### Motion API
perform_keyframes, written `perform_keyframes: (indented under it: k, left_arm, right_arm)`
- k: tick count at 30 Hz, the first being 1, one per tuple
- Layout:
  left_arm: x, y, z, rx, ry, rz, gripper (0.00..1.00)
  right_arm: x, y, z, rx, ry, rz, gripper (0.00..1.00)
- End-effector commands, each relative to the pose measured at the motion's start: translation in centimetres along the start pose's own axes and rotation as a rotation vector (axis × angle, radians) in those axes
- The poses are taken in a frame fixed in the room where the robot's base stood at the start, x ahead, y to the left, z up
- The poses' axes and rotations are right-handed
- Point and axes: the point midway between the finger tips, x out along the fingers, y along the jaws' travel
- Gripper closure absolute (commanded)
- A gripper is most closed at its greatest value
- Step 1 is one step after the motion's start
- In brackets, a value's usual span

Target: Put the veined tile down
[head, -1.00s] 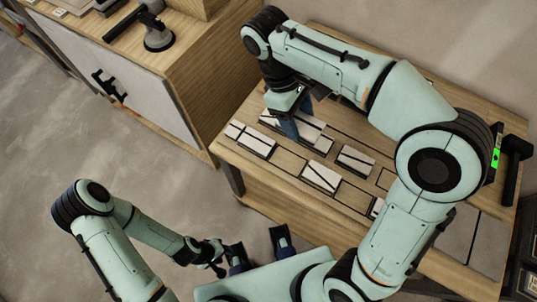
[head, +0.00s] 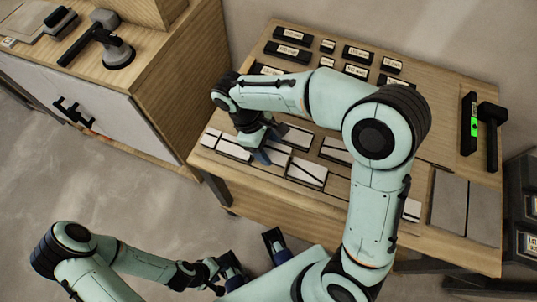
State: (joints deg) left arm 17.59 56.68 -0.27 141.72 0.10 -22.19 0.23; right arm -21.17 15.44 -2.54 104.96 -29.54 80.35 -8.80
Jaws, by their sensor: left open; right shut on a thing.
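Several white tiles with dark veins lie along the front of the wooden table (head: 440,255), among them one at the left (head: 233,151) and one near the middle (head: 306,172). My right gripper (head: 262,157) is low over this row, its blue fingers shut on a veined tile (head: 277,159). The fingers and wrist partly hide that tile, and I cannot tell whether it touches the surface below. My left gripper (head: 251,252) is open and empty, in front of the table and away from the tiles.
Dark labelled blocks (head: 293,36) stand at the table's back. A level with a green light (head: 470,125), a black mallet (head: 492,130) and grey slabs (head: 450,205) are at the right. A suction tool (head: 118,52) stands on the left cabinet. My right arm covers mid-table.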

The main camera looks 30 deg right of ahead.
Motion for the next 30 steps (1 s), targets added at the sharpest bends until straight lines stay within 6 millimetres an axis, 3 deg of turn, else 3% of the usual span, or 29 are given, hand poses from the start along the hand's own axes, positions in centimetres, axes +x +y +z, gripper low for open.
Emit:
perform_keyframes:
  k: [6,9,22,23,24,30]
  left_arm:
    - [0.6,-0.1,-0.3,0.001,0.008,0.002,0.57]
    - [0.6,-0.1,-0.3,0.001,0.01,0.003,0.57]
    - [0.7,-0.1,-0.5,0.001,0.013,0.003,0.57]
    - [0.7,-0.1,-0.5,0.001,0.014,0.003,0.57]
    - [0.7,-0.1,-0.4,0.001,0.014,0.003,0.57]
    - [0.7,-0.1,-0.4,0.001,0.013,0.003,0.57]
  right_arm:
    - [3.7,-0.1,-1.4,-0.003,-0.007,-0.001,0.74]
    - [4.6,0.0,-1.8,-0.002,-0.004,0.0,0.74]
    - [5.1,0.0,-2.0,-0.001,-0.003,0.0,0.74]
    - [5.0,0.0,-2.0,-0.001,-0.003,0.0,0.31]
    - [5.0,0.0,-2.0,-0.001,-0.003,-0.001,0.18]
    - [5.0,-0.1,-2.0,-0.002,-0.003,-0.002,0.15]
